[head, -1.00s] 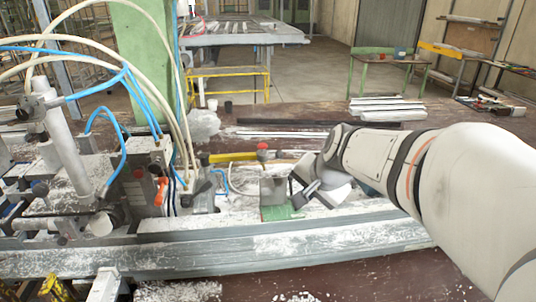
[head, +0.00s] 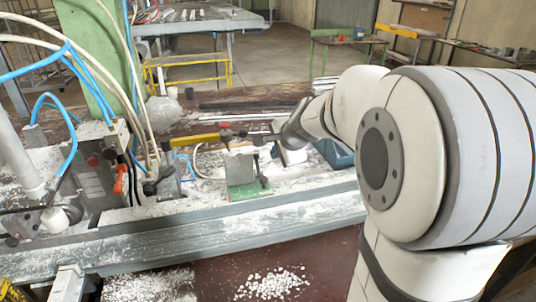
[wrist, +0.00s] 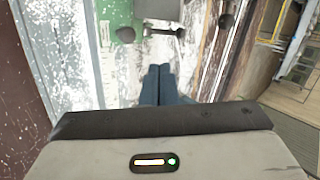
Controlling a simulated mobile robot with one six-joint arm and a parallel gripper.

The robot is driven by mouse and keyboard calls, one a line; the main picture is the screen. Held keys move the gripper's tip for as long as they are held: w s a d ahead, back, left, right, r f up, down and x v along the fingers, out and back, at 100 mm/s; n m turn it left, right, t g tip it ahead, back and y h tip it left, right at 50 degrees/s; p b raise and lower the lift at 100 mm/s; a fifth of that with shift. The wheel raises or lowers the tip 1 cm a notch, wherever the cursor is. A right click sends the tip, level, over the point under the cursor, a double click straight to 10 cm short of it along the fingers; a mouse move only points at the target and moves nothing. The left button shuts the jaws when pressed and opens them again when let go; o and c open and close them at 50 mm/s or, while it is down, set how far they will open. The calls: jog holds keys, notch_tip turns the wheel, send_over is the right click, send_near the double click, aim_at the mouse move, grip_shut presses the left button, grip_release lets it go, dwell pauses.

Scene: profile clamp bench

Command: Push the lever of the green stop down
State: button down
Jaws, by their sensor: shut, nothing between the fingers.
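The green stop is a grey block (head: 240,170) on a green base plate (head: 250,190) at the bench's rail, in the middle of the head view. Its green plate shows at the top of the wrist view (wrist: 125,36), beside a dark bar with knobbed ends (wrist: 165,32). I cannot tell for sure that this bar is the lever. My gripper (head: 272,138) is above and behind the block's right side in the head view. In the wrist view its blue-grey fingers (wrist: 160,72) are shut together and empty, just below the dark bar; contact is not visible.
A red ball knob (head: 225,125) stands near the end of a yellow bar (head: 195,140), behind the block. A clamp unit with an orange handle (head: 121,180) and hoses stands left. A blue tray (head: 335,153) lies right. White chips cover the rail (head: 200,232).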

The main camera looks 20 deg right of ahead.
send_over(263, 174)
jog(key=s, duration=0.3)
jog(key=f, duration=0.3)
jog(key=f+b, duration=0.1)
jog(key=f, duration=0.3)
jog(key=shift+d, duration=0.2)
jog(key=w, duration=0.2)
jog(key=w+p, duration=0.1)
jog(key=shift+a+f, duration=0.2)
jog(key=shift+a, duration=0.05)
jog(key=shift+w+a+f, duration=0.1)
jog(key=shift+w+f, duration=0.05)
jog(key=shift+w, duration=0.4)
jog(key=shift+p, duration=0.75)
